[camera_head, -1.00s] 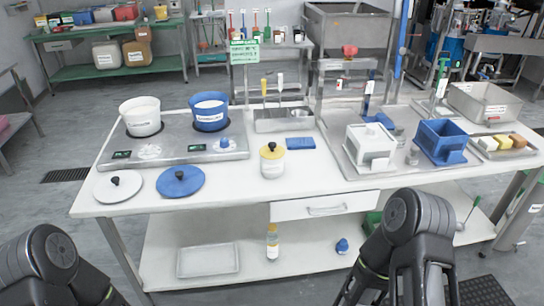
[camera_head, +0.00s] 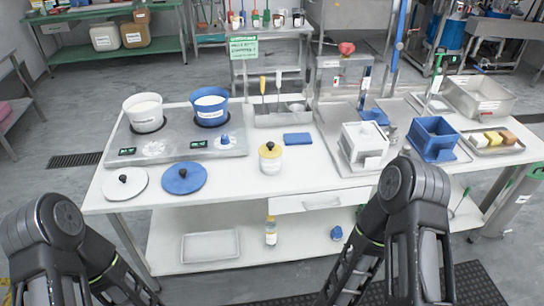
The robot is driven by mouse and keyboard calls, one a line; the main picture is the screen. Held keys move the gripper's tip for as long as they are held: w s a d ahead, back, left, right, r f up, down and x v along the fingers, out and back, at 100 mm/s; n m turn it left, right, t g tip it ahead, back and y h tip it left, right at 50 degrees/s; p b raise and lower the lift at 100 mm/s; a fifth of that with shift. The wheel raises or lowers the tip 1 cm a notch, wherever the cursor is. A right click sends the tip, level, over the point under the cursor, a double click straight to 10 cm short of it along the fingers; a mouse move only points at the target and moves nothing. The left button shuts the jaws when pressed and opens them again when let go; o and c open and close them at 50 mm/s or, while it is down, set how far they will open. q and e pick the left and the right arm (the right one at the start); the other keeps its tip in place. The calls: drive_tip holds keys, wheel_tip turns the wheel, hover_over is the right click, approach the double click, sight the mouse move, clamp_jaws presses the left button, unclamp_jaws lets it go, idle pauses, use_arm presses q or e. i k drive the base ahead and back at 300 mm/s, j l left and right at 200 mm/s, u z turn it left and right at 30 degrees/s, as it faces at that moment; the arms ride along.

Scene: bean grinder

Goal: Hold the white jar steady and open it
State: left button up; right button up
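The white jar (camera_head: 270,163) stands upright on the white table, near the middle of its front part. Its yellow lid (camera_head: 270,150) with a black knob sits on top. Nothing touches the jar. Only upper links of my two arms show, at the bottom left and bottom right. Both grippers are outside the picture, so their state is hidden.
A steel hotplate unit (camera_head: 181,147) with a white pot (camera_head: 145,119) and blue pot (camera_head: 211,113) is left. Two round lids lie in front. A blue cloth (camera_head: 297,139) is near the jar. A white box (camera_head: 364,146) and blue box (camera_head: 433,144) stand right.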

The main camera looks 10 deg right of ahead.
sight(267, 167)
drive_tip(key=i+l, duration=0.65)
drive_tip(key=i, duration=0.1)
